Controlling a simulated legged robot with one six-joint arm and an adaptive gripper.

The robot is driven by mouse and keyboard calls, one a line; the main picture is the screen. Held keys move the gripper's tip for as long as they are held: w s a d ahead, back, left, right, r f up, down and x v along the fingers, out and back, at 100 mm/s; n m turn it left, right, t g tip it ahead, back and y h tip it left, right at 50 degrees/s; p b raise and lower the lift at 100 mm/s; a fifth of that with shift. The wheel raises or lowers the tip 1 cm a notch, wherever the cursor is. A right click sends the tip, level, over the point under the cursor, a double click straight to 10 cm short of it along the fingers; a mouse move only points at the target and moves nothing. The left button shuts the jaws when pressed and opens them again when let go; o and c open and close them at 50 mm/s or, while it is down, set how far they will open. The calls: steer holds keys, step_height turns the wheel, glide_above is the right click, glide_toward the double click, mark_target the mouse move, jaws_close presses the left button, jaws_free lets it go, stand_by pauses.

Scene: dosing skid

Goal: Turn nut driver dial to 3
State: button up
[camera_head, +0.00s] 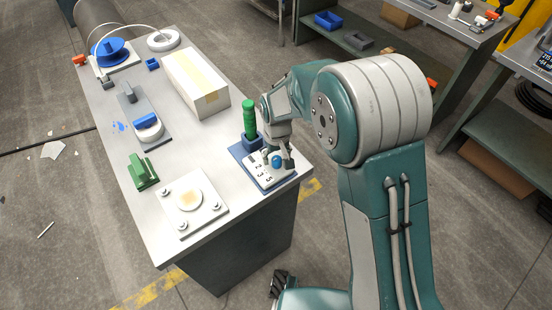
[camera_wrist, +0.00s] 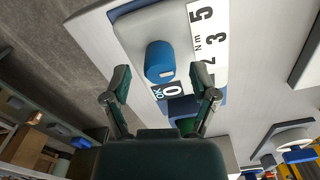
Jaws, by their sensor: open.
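The dial is a blue knob (camera_wrist: 160,62) on a light grey plate (camera_wrist: 128,30) with a blue base. A label strip (camera_wrist: 208,45) beside it reads 2, 3, 5 and N m, with a 0 and OK on dark patches close to the knob. The knob's near end lies by the 0; I cannot make out a clear pointer mark. The knob (camera_head: 276,161) also shows in the head view. My gripper (camera_wrist: 163,90) is open, its fingers on either side of the knob's near end, apart from it. A green-handled nut driver (camera_head: 249,117) stands upright behind the dial plate.
The dial sits near the bench's right edge. Bare bench top lies left of the dial.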

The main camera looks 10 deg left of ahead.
mark_target(277, 158)
step_height(277, 158, up, 10)
steer(key=shift+r, duration=0.25)
steer(key=shift+r, duration=0.1)
stand_by(0.4)
steer(key=s+d+r+m+t, duration=0.1)
steer(key=s+d+r+m, duration=0.1)
steer(key=s+d+r, duration=0.4)
steer(key=s+d+r+m+t, duration=0.15)
steer(key=d+r, duration=0.25)
steer(key=d, duration=0.5)
steer(key=s+d+r+m+t, duration=0.1)
steer(key=s+d+r+t, duration=0.1)
steer(key=s+d+r, duration=0.4)
steer(key=s+d+f+m+t, duration=0.1)
steer(key=s+d+m, duration=0.1)
steer(key=s+d, duration=0.4)
steer(key=shift+s+d+f, duration=0.15)
steer(key=shift+f, duration=0.1)
